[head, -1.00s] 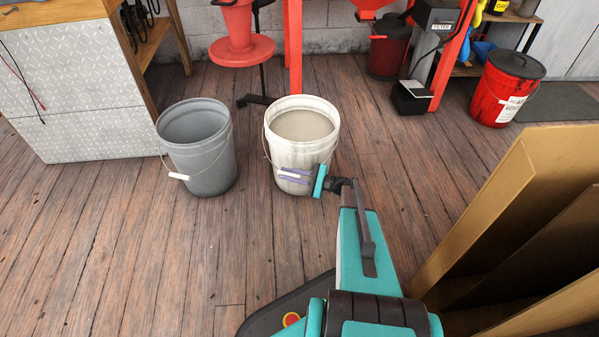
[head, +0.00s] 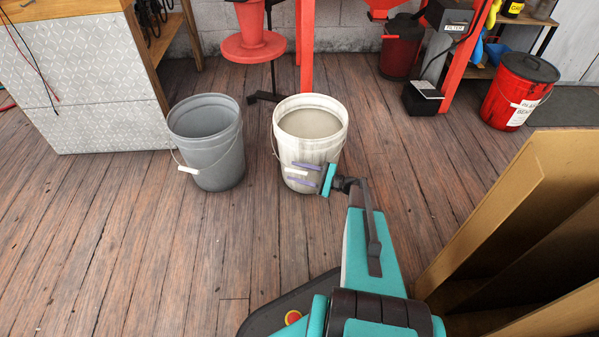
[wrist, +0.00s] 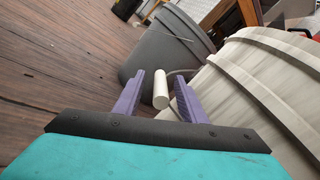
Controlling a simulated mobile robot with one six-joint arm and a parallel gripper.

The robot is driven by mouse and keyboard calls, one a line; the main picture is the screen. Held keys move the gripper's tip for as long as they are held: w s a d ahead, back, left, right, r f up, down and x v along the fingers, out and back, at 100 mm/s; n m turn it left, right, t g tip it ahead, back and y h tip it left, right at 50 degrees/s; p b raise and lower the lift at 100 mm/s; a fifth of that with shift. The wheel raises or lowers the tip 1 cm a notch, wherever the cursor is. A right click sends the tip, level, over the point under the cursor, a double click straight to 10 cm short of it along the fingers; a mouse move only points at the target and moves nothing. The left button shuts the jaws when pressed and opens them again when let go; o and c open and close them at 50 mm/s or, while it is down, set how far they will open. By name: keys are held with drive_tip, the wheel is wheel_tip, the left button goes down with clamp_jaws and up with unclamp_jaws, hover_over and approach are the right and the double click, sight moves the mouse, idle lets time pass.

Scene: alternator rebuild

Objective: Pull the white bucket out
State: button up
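The white bucket (head: 308,150) stands upright on the wooden floor in the head view, with greyish contents or a grey inside. In the wrist view its ribbed wall (wrist: 262,85) fills the right side. Its wire handle hangs down at the front, with a white grip (head: 296,172). My gripper (head: 304,174) is at the bucket's lower front right. Its two purple fingers are apart, and the white grip (wrist: 161,90) lies between them with visible gaps on both sides in the wrist view (wrist: 158,97). The gripper is open around the grip.
A grey bucket (head: 206,150) stands close on the left. A cabinet (head: 95,110) is at the far left, a red stand (head: 252,48) behind. A red lidded bin (head: 516,95) is at the back right, cardboard (head: 515,205) at the right. The front-left floor is clear.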

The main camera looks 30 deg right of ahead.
drive_tip(key=p+v, duration=0.4)
drive_tip(key=v, duration=0.9)
drive_tip(key=shift+s+d, duration=0.15)
drive_tip(key=shift+s, duration=0.1)
